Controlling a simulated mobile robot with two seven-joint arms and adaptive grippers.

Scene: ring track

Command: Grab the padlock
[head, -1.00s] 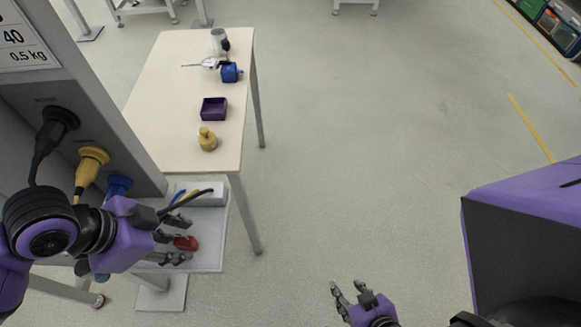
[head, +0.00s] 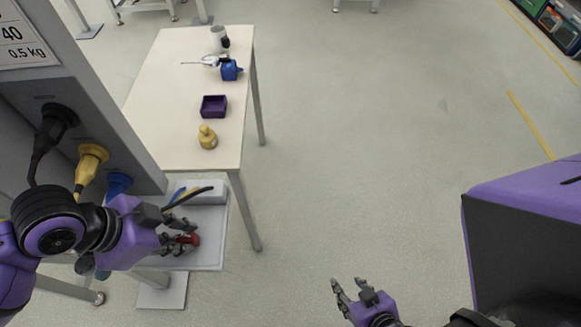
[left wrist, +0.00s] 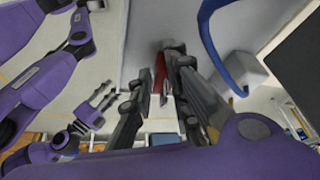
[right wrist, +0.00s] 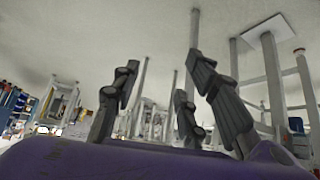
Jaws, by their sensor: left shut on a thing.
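The red padlock (head: 190,239) is at the grey shelf below the table, in the lower left of the head view. My left gripper (head: 183,238) is shut on it, with fingers on both sides. In the left wrist view, the red padlock (left wrist: 160,68) shows as a narrow strip between the fingers, which hide much of it. My right gripper (head: 350,290) is over the floor at the bottom of the head view. In the right wrist view its fingers (right wrist: 165,95) are spread apart with nothing between them.
The table (head: 180,100) carries a yellow object (head: 207,138), a purple tray (head: 214,106), a blue object (head: 230,70) and a grey cup. A grey box (head: 207,191) and a blue cable (left wrist: 210,45) are close to my left gripper.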

